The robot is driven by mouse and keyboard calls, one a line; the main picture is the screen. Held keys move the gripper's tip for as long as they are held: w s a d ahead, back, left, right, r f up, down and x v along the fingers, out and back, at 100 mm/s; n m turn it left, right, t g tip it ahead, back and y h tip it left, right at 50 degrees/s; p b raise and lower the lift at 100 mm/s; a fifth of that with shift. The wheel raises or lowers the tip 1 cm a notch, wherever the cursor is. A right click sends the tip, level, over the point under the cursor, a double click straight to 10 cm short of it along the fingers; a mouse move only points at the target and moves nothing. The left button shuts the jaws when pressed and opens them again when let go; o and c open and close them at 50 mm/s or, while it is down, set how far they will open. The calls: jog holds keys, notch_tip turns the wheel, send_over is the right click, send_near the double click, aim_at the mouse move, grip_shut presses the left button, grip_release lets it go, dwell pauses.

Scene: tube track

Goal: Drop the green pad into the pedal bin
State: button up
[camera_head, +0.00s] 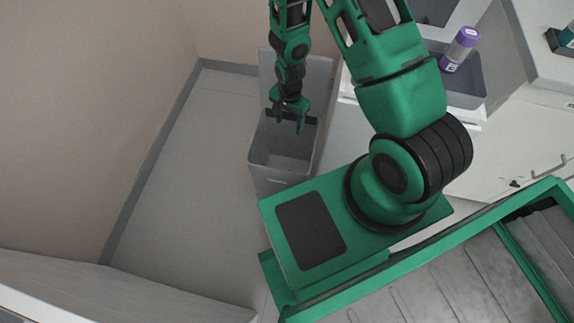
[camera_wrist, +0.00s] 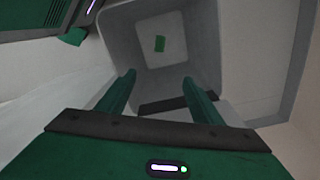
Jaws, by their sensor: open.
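The grey pedal bin (camera_head: 256,160) stands on the floor near the wall with its lid (camera_head: 318,75) raised at the back. It also shows in the wrist view (camera_wrist: 205,25), seen from above into its open mouth. My gripper (camera_head: 288,124) is over the bin's mouth, pointing down. In the wrist view its two green fingers (camera_wrist: 159,78) are spread apart with nothing between them.
A grey tray (camera_head: 485,85) with a purple-capped bottle (camera_head: 460,48) sits on the white cabinet right of the bin. Clear floor (camera_head: 190,190) lies left of the bin, up to the beige wall (camera_head: 80,130).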

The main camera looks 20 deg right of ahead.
jog(key=shift+r, duration=2.8)
